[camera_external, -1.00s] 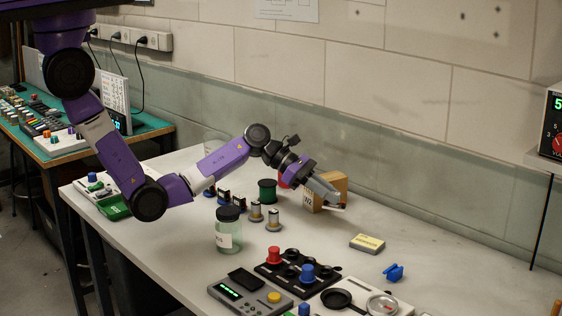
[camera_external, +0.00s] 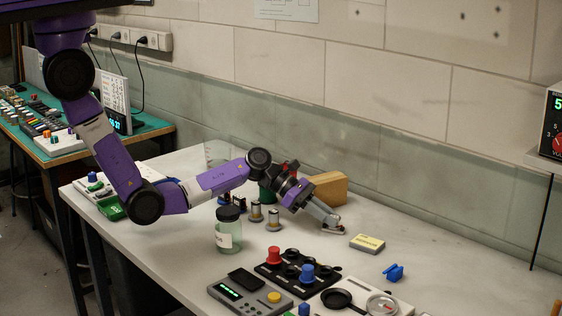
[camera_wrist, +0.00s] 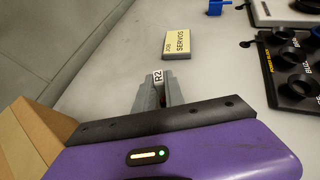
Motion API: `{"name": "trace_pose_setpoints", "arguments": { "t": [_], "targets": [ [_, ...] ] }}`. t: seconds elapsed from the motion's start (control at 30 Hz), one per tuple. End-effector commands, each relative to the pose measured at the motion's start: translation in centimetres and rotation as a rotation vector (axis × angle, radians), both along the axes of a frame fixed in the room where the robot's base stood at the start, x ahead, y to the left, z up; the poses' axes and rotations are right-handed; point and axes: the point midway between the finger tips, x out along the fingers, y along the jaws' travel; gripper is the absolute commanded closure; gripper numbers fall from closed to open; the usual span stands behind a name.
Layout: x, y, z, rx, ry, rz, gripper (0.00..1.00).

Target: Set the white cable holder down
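The white cable holder (camera_external: 334,230), small and pale, is at the tip of my gripper (camera_external: 328,221). It is low over the bench, in front of the cardboard box. In the wrist view a white tag marked R2 (camera_wrist: 158,77) shows between the two grey fingertips of my gripper (camera_wrist: 159,92), which appear closed on the holder. Most of the holder is hidden by the fingers. I cannot tell whether its underside touches the bench top (camera_external: 420,262).
A cardboard box (camera_external: 328,188) stands close behind my gripper. A black knob panel (camera_external: 270,266) and glass jar (camera_external: 229,238) stand nearer. Bare bench lies around the fingertips.

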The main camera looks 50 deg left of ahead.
Motion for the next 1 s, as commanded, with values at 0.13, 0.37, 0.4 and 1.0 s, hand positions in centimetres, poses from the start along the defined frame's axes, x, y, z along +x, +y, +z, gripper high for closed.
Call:
{"name": "trace_pose_setpoints", "arguments": {
  "t": [0.13,0.37,0.4,1.0],
  "targets": [
    [0.0,0.0,0.0,0.0,0.0,0.0,0.64],
    [0.0,0.0,0.0,0.0,0.0,0.0,0.64],
    [0.0,0.0,0.0,0.0,0.0,0.0,0.64],
    [-3.0,7.4,4.6,-0.001,-0.001,0.002,0.64]
  ]
}}
